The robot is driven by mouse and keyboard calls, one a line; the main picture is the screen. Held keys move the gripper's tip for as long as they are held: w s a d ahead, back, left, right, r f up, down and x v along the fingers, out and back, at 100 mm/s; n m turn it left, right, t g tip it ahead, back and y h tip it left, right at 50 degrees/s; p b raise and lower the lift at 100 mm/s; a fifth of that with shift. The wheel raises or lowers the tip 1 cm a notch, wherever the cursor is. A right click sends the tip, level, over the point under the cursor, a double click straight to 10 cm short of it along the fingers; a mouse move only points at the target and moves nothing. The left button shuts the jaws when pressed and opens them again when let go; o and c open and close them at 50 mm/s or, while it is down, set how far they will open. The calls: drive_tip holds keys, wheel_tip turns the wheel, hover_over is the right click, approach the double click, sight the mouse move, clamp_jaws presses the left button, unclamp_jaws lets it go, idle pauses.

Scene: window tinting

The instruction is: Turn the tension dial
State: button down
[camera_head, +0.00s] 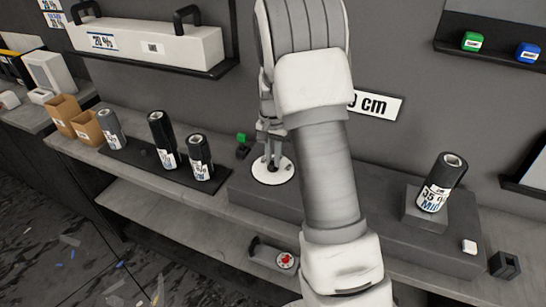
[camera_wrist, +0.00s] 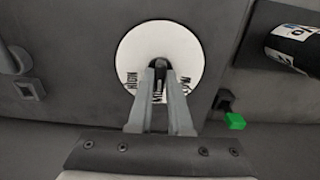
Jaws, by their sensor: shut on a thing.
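The tension dial is a round white disc with dark lettering around its rim and a dark knob in the middle. In the head view the dial (camera_head: 284,172) lies flat on the grey block behind my arm. The wrist view looks down on the dial (camera_wrist: 135,48), with the knob (camera_wrist: 158,64) between my fingertips. My gripper (camera_wrist: 159,75) is shut on this dark knob. My gripper also shows in the head view (camera_head: 271,157), pointing down at the dial. Some of the lettering is hidden behind my fingers.
A green piece (camera_head: 241,138) sits close to the dial. Several dark film rolls (camera_head: 163,140) stand on a mat to the left. Another roll (camera_head: 440,183) leans on a block at the right. My arm hides the middle.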

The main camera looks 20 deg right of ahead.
sight(273, 161)
drive_tip(key=c, duration=0.8)
unclamp_jaws()
drive_tip(key=shift+c, duration=0.2)
drive_tip(key=shift+r, duration=0.15)
wheel_tip(273, 161, up, 17)
drive_tip(key=p, duration=0.1)
drive_tip(key=shift+r, duration=0.15)
